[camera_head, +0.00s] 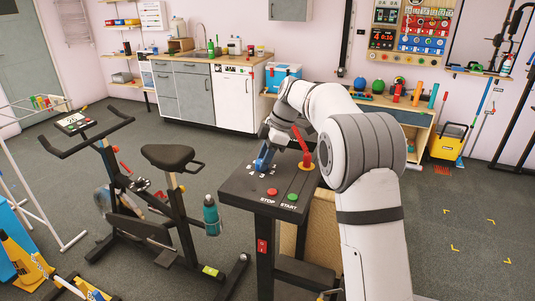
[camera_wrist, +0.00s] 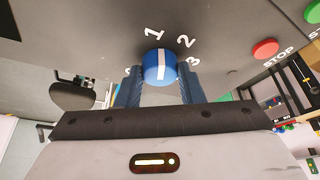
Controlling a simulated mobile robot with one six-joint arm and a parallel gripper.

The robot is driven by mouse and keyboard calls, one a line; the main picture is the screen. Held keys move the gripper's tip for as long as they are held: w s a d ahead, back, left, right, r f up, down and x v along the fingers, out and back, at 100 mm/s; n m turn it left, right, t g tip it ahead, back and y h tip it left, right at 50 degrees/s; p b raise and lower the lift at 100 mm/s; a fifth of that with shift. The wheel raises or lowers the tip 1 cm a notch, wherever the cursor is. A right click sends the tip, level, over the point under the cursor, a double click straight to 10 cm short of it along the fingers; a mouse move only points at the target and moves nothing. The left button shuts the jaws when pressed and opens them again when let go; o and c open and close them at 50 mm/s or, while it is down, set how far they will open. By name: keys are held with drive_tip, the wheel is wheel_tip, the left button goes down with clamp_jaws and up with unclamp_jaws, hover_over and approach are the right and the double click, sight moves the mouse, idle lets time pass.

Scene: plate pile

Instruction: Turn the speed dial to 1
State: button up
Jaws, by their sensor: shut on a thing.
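The speed dial (camera_wrist: 160,68) is a round blue knob with a white pointer line, on the dark control panel (camera_wrist: 90,22). The numbers 1, 2 and 3 show around it, and a partly hidden mark is at its left. The white line points close to the 1, perhaps slightly toward the 2. My gripper (camera_wrist: 160,82) has its two blue fingers on either side of the dial and is shut on it. In the head view my gripper (camera_head: 264,160) is at the panel (camera_head: 238,186), and the dial is hidden or hard to make out there.
A red STOP button (camera_head: 272,191) and a green START button (camera_head: 292,197) sit near the panel's front edge. A red lever (camera_head: 302,146) rises close to my gripper's right. An exercise bike (camera_head: 168,157) stands to the left; open floor lies to the right.

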drive_tip(key=shift+a+n+g+p, duration=0.2)
drive_tip(key=shift+n+g+p, duration=0.35)
drive_tip(key=shift+n, duration=0.55)
drive_tip(key=shift+s+f+n+h, duration=0.1)
drive_tip(key=shift+f+n+h, duration=0.05)
drive_tip(key=shift+n+h, duration=0.15)
drive_tip(key=o, duration=0.8)
drive_tip(key=shift+o, duration=0.9)
drive_tip(key=v, duration=0.8)
drive_tip(key=shift+p, duration=0.35)
